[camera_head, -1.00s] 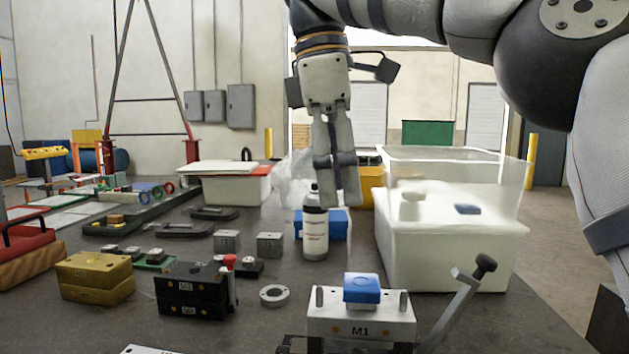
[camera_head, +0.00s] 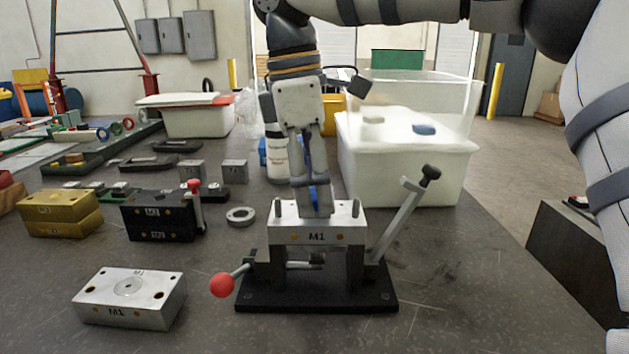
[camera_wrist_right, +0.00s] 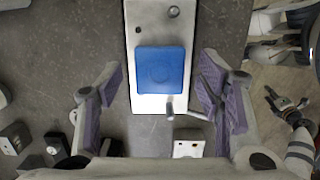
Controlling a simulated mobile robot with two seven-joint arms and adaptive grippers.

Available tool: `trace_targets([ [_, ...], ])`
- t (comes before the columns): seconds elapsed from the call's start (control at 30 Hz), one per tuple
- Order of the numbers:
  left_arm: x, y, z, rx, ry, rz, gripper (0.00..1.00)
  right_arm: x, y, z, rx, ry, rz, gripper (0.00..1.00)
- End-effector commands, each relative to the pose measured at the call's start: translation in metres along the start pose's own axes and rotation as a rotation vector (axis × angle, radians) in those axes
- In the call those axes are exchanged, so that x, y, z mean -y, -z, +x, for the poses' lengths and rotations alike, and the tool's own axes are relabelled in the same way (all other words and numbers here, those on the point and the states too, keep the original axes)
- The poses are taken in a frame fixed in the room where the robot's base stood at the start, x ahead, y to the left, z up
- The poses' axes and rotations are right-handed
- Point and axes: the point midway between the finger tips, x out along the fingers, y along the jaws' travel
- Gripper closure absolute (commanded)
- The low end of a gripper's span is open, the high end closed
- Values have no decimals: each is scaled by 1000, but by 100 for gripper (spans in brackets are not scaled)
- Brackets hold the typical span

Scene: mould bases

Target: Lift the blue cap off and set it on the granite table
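The blue cap (camera_wrist_right: 161,69) sits on top of the silver M1 mould block (camera_head: 317,236), clamped in a black-based fixture (camera_head: 318,300). In the head view the cap is hidden behind my right gripper (camera_head: 313,212), which points straight down over the block. In the right wrist view my right gripper (camera_wrist_right: 160,80) is open, with a finger on each side of the cap and a clear gap to both. What looks like my left gripper (camera_wrist_right: 288,104) shows small at the right edge of the wrist view, fingers apart, empty and away from the block.
The dark granite table (camera_head: 440,290) is clear to the right of the fixture. A red-knobbed lever (camera_head: 222,285) and a black-knobbed lever (camera_head: 405,210) stick out from it. A loose M1 block (camera_head: 130,297) lies front left. A white bin (camera_head: 405,165) and a bottle (camera_head: 276,155) stand behind.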

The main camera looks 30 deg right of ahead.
Motion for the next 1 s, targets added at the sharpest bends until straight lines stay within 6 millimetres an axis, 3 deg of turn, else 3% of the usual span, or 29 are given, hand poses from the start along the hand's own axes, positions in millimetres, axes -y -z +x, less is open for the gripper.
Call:
trace_targets([
  [0.03, 0, 0, 0, 0, 0, 0, 60, 0, 0, 0, 0, 0, 0, 54],
  [0.2, 0, 0, 0, 0, 0, 0, 60, 0, 0, 0, 0, 0, 0, 88],
  [1.0, 0, 0, 0, 0, 0, 0, 60, 0, -3, -20, 0, 0, 0, 88],
])
